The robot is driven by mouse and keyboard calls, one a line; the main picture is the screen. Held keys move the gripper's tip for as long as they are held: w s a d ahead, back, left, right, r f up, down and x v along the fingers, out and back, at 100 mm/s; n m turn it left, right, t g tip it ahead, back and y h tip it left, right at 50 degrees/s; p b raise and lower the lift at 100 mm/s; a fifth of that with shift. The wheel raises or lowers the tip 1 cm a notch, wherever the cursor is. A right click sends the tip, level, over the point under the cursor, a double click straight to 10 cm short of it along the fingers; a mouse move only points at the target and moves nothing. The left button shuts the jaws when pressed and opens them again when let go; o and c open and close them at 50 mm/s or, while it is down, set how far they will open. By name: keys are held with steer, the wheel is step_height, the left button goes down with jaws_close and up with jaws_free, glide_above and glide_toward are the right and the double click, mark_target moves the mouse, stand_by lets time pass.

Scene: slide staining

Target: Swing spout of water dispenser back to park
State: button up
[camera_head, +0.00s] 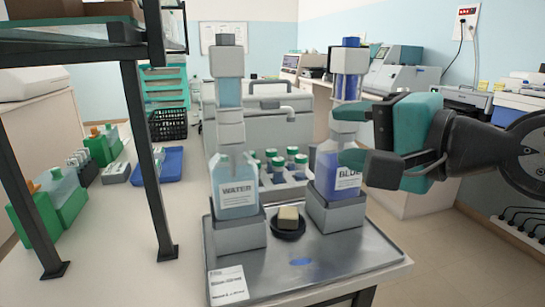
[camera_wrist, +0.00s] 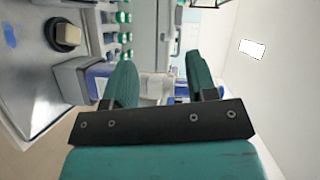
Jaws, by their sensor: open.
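The water dispenser (camera_head: 237,185) stands upright on the left of a metal tray, a clear bottle labelled WATER in a grey base. Its pale spout (camera_head: 268,108) extends to the right from the pump collar, with a down-turned tip, over the gap between the two dispensers. My gripper (camera_head: 352,136) is open and empty at the right, its fingers overlapping the blue dispenser in the head view. It is well apart from the water spout. The wrist view shows the two teal fingers (camera_wrist: 160,68) spread. I cannot make out the water spout there.
The blue dispenser (camera_head: 338,174) stands on the tray's right side, close to my fingers. A sponge in a dark dish (camera_head: 288,218) sits between the dispensers. Green-capped bottles stand behind. A dark shelf frame (camera_head: 146,160) stands left.

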steer(key=m+t+b, duration=0.1)
steer(key=m+t, duration=0.1)
steer(key=p, duration=1.2)
glide_toward(273, 109)
steer(key=shift+y, duration=0.3)
steer(key=x, duration=1)
steer(key=shift+w+f, duration=0.1)
steer(key=shift+w, duration=0.15)
jaws_close()
